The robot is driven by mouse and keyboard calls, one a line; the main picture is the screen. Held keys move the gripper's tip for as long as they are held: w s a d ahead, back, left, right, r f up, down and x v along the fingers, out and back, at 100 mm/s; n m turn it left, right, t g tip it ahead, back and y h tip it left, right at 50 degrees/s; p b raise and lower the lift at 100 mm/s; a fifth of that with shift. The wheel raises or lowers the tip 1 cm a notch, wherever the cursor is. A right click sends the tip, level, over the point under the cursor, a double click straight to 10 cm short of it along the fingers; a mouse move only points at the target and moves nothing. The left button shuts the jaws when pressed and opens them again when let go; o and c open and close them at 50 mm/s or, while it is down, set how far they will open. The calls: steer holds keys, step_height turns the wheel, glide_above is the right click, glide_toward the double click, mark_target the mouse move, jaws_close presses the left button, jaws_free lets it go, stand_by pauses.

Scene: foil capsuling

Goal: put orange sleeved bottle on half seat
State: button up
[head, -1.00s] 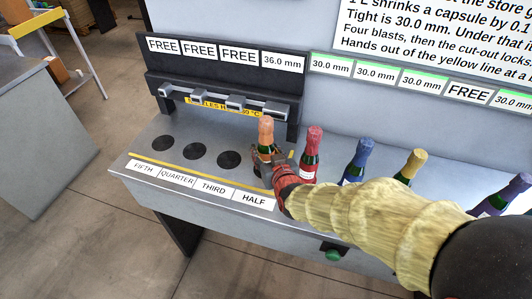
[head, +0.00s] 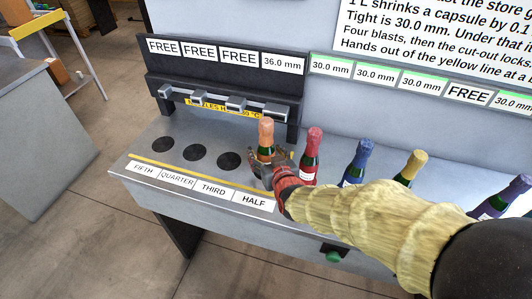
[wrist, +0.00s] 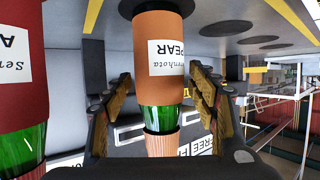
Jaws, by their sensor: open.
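The orange sleeved bottle (head: 266,138) stands upright at the half seat, behind the HALF label (head: 254,199). In the wrist view the orange bottle (wrist: 162,60) is upside down in the picture, its base at a dark round seat (wrist: 150,8). My gripper (head: 270,172) is at the bottle's front. In the wrist view my gripper (wrist: 158,100) is open, one finger on each side of the bottle, with gaps on both sides. The seat is mostly hidden by the bottle and gripper.
A red bottle (head: 309,160) stands close to the right, with blue (head: 356,165), yellow (head: 409,170) and purple (head: 497,200) bottles further along. Three dark seats, FIFTH, QUARTER and THIRD, are empty. Nozzles (head: 236,103) hang behind the seats; a yellow line (head: 190,172) runs in front.

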steer(key=shift+s+r, duration=0.15)
steer(key=shift+r, duration=0.15)
steer(key=s+d+r+m+g+h+p, duration=0.1)
steer(key=s+d+r, duration=0.3)
steer(key=s, duration=0.5)
steer(key=s+d+r+m+g+h+p, duration=0.1)
steer(key=s+d+r+g, duration=0.3)
steer(key=s+d, duration=0.3)
steer(key=s+d+r+g+h+p, duration=0.1)
steer(key=s+d+r, duration=0.4)
steer(key=s, duration=0.6)
steer(key=shift+s+d+r+m+g, duration=0.3)
steer(key=shift+r+m+g, duration=0.1)
steer(key=shift+g, duration=0.3)
